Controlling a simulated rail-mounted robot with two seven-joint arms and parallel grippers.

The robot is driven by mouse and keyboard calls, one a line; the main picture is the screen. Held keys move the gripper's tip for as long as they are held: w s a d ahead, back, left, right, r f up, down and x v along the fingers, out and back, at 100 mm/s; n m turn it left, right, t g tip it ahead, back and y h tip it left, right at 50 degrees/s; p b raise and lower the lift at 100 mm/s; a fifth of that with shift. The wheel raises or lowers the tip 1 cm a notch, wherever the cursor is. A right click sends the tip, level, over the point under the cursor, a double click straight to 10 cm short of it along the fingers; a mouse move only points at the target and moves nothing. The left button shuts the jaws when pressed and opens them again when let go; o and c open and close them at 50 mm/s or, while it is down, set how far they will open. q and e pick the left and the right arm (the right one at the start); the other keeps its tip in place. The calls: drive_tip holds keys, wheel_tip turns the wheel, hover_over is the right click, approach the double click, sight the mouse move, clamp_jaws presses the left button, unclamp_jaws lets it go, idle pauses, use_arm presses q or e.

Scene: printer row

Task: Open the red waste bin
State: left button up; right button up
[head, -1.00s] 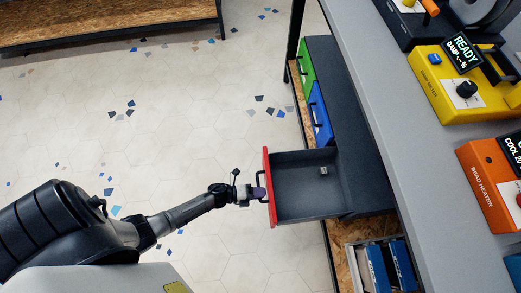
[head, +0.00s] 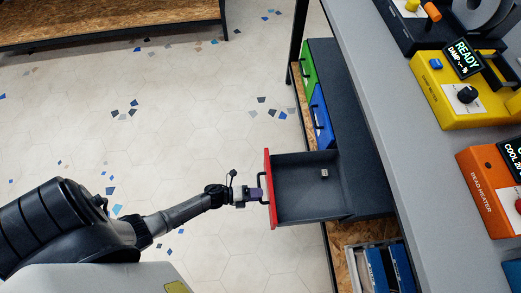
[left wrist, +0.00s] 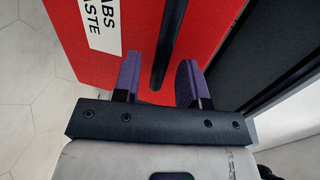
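The red waste bin (head: 268,215) is a red-fronted drawer under the bench, pulled well out, its dark grey inside (head: 300,195) showing. A small light cube (head: 324,173) lies in it. In the left wrist view its red front (left wrist: 90,45) carries a white label with "ABS" and "ASTE" readable, and a black bar handle (left wrist: 170,40). My left gripper (head: 262,193) is at the handle. Its purple fingers (left wrist: 158,85) are spread, with clear gaps between them and the handle end that shows between them. My right gripper is not in view.
Green (head: 308,72) and blue (head: 321,115) bins beside it are shut. The grey bench top (head: 400,120) overhangs, bearing a yellow device (head: 450,110) and an orange heater (head: 480,190). Blue items (head: 385,268) stand on the lower shelf. The tiled floor (head: 180,120) left of the drawer is clear.

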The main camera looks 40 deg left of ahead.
use_arm(q)
drive_tip(key=p+v, duration=0.3)
drive_tip(key=v, duration=0.9)
idle(0.3)
